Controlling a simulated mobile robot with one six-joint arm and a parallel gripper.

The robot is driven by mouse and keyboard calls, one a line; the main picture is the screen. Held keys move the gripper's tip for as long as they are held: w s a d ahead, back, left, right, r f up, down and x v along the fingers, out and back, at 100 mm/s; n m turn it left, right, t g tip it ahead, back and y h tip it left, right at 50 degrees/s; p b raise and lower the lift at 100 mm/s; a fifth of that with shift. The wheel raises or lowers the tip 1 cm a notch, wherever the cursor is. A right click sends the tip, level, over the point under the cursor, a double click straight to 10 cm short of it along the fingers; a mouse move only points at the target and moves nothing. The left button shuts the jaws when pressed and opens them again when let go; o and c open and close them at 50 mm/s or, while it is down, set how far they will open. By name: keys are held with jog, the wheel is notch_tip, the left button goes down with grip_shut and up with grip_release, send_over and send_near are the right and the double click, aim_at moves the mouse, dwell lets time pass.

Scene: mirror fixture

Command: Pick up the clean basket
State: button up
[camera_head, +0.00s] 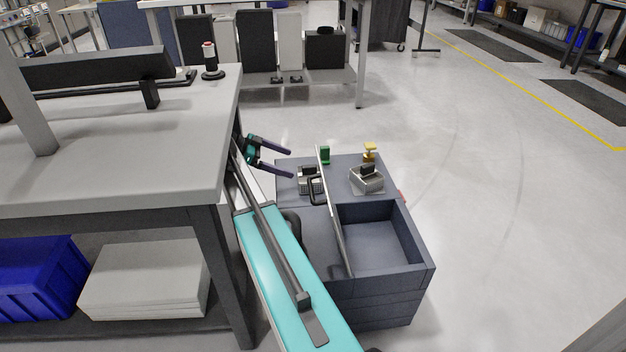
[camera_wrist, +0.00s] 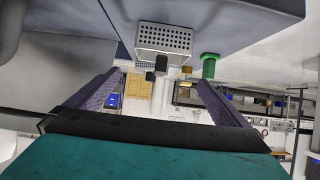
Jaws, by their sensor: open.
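Two small grey metal baskets stand on my cart-like base top in the head view: a left basket (camera_head: 309,186), partly behind a thin upright panel, and a right basket (camera_head: 368,184). Both have a dark handle or block on top. I cannot tell which is the clean one. My gripper (camera_head: 291,165) is open and empty, its two purple fingers pointing right, left of the left basket. In the wrist view, a perforated basket (camera_wrist: 164,39) with a dark handle (camera_wrist: 161,62) lies ahead, beyond and between the open fingers (camera_wrist: 160,77); nothing is between them.
The thin panel (camera_head: 334,225) stands near the baskets, beside an open bin (camera_head: 424,250). A green item (camera_head: 325,154) and a yellow item (camera_head: 369,152) stand behind the baskets. A grey workbench (camera_head: 120,150) is close left of my arm. Floor at right is clear.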

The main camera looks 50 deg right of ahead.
aim_at(310, 174)
jog(key=shift+b+x, duration=0.55)
jog(key=shift+x, duration=2.2)
jog(key=shift+b+x, duration=1.25)
jog(key=shift+x, duration=1.35)
jog(key=c, duration=1)
